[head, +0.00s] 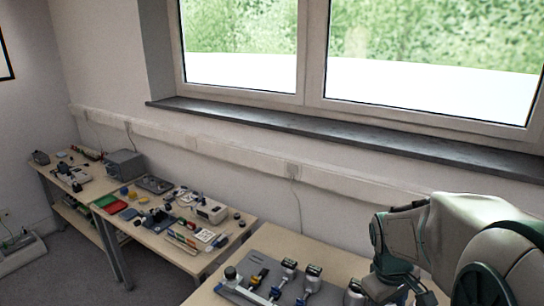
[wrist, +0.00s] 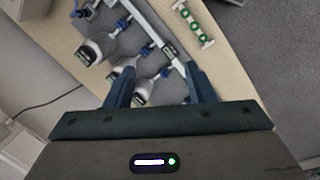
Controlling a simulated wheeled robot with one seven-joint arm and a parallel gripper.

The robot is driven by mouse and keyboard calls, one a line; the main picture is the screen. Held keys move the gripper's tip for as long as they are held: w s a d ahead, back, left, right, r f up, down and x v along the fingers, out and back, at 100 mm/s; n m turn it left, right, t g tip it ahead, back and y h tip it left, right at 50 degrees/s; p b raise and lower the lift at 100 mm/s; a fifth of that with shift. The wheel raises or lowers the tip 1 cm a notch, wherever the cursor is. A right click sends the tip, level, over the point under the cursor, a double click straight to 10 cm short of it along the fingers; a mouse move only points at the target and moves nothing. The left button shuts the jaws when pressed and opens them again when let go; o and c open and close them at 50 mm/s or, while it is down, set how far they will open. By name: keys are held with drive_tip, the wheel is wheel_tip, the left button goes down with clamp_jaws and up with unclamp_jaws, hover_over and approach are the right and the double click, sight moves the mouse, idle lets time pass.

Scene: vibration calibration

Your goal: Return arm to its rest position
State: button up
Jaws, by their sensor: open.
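My gripper (wrist: 160,72) shows in the wrist view with its two dark blue fingers apart and nothing held between them. Beyond the fingers lies a grey board (wrist: 125,47) carrying silver and white instruments (wrist: 90,52) with blue fittings. The picture does not show how far the fingers are above it. In the head view my arm reaches in from the right, bent down over the near bench. The same grey board (head: 285,262) lies there with several upright instruments (head: 313,277). My fingers are not clearly seen in the head view.
The near bench top (head: 330,256) is bare behind the board. A middle bench (head: 206,258) holds trays, a grey box (head: 125,164) and small parts. A wall duct (head: 240,153) and window sill (head: 300,122) run behind. A green-and-white strip (wrist: 195,25) lies beside the board.

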drive_tip(key=s+a+r+m+t+y, duration=0.2)
drive_tip(key=s+a+r+m+t, duration=0.1)
drive_tip(key=s+a+r, duration=0.3)
drive_tip(key=s+a+m, duration=0.1)
drive_tip(key=s+a, duration=0.1)
drive_tip(key=a, duration=0.1)
drive_tip(key=shift+a+t+b, duration=0.3)
drive_tip(key=shift+a+b, duration=0.05)
drive_tip(key=shift+c, duration=1.4)
drive_tip(key=shift+d, duration=0.1)
